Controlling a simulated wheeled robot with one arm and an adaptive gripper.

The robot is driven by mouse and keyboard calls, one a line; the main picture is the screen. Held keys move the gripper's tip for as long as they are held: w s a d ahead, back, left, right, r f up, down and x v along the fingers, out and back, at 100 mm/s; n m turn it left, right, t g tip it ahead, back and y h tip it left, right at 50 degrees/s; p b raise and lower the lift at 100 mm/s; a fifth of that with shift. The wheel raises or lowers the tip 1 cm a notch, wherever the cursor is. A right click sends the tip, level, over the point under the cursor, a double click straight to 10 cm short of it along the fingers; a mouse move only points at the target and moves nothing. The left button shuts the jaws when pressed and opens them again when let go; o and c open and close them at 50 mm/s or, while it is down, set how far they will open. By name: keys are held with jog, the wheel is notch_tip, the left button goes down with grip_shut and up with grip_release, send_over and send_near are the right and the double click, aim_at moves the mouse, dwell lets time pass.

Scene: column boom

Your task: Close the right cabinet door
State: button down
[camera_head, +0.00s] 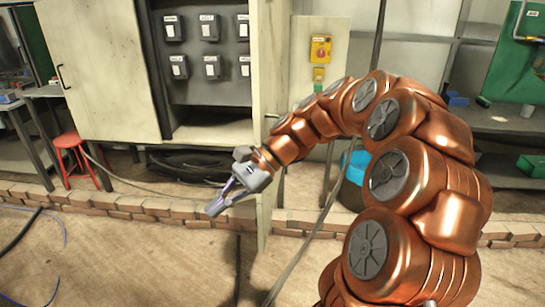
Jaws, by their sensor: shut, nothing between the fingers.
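The right cabinet door (268,75) is a tall pale panel standing open, swung out toward me and seen nearly edge-on. Its lower end reaches down in front of the brick edging. The cabinet interior (228,95) is exposed to its left, with several grey switch boxes. My copper arm comes from the right and crosses in front of the door, hiding part of it. My gripper (216,207) is shut and empty, pointing down and left, at the left of the door's lower part. I cannot tell whether my wrist touches the door.
The left cabinet door (98,65), with a dark handle (65,76), appears swung wide to the left. A red stool (76,160) stands below it. Low brick edging (120,204) crosses the floor. Cables (185,165) lie under the cabinet. The front floor at left is mostly clear.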

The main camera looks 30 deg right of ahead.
jog(key=w+d+m+t+y+b, duration=0.1)
jog(key=w+d+m+t, duration=0.2)
jog(key=d, duration=0.5)
jog(key=w+d+m+t+y+b, duration=0.15)
jog(key=w+d+m, duration=0.25)
jog(key=d, duration=0.4)
jog(key=s+d+f+m+t, duration=0.2)
jog(key=d+m+t, duration=0.45)
jog(key=d, duration=1.05)
jog(key=p+x, duration=0.1)
jog(key=x, duration=1.2)
jog(key=shift+w+h, duration=0.35)
jog(key=shift+h, duration=0.1)
jog(key=shift+n, duration=0.25)
